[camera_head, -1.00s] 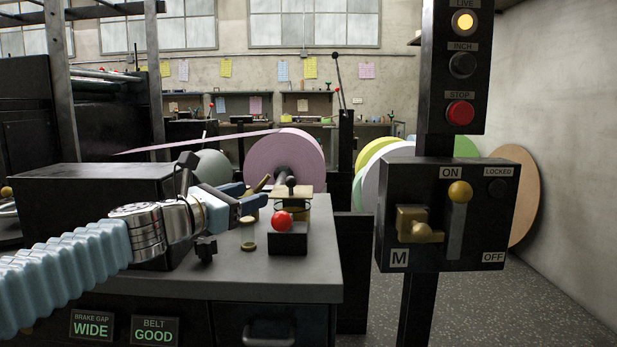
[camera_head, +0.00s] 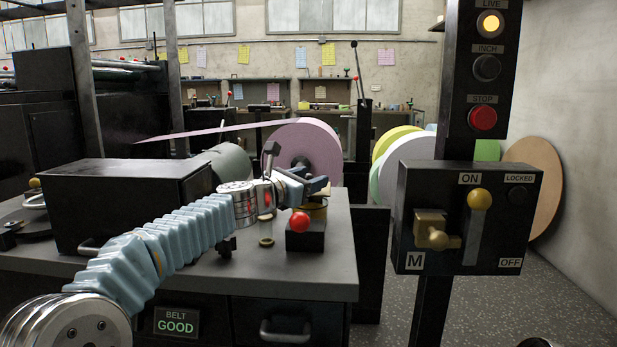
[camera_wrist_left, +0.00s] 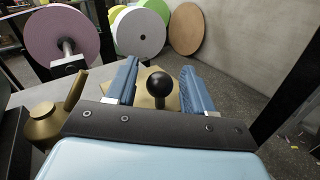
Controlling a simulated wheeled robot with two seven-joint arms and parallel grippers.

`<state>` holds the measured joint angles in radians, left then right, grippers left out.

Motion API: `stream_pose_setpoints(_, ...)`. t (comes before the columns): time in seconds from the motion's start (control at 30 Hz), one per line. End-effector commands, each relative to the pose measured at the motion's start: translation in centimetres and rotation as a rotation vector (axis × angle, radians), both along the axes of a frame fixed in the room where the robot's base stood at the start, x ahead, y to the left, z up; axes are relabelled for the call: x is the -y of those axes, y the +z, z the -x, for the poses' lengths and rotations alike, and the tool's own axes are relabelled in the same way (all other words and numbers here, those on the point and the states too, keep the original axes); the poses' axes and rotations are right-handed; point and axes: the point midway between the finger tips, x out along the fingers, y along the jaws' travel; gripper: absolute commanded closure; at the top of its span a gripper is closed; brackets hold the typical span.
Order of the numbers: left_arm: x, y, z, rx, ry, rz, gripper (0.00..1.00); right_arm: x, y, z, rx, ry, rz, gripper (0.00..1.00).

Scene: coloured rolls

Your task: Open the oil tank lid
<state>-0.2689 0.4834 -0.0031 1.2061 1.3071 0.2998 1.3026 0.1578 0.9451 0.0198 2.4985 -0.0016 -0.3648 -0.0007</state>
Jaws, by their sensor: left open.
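The oil tank (camera_head: 318,211) stands near the right end of the grey bench, behind a black block with a red ball. Its top is mostly hidden by my left gripper (camera_head: 316,184). In the left wrist view, the tan lid (camera_wrist_left: 146,101) carries a round black knob (camera_wrist_left: 159,82). The fingers of my left gripper (camera_wrist_left: 162,80) are open, one on each side of the knob, with a visible gap on both sides. I cannot tell how far the fingertips reach down beside it.
The red ball (camera_head: 299,222) on its block stands just in front of the tank. A brass oil can (camera_wrist_left: 42,127) sits left of the gripper in the wrist view. A black control box (camera_head: 447,258) on a post stands to the right. A large black box (camera_head: 120,210) occupies the bench's left.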

Motion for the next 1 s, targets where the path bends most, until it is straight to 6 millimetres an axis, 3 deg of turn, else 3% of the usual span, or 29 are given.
stream_pose_setpoints(0.17,-0.01,-0.03,0.02,0.000,0.000,0.000,0.51,0.01,-0.04,0.00,0.000,0.000,0.000,0.57)
stream_pose_setpoints(0.5,-0.02,-0.03,0.04,0.000,0.000,0.000,1.00,0.02,-0.03,-0.01,0.000,0.000,0.000,0.57)
stream_pose_setpoints(1.0,-0.04,0.43,-0.09,0.002,0.001,0.000,1.00,-0.12,0.49,0.05,-0.001,0.003,-0.002,0.57)
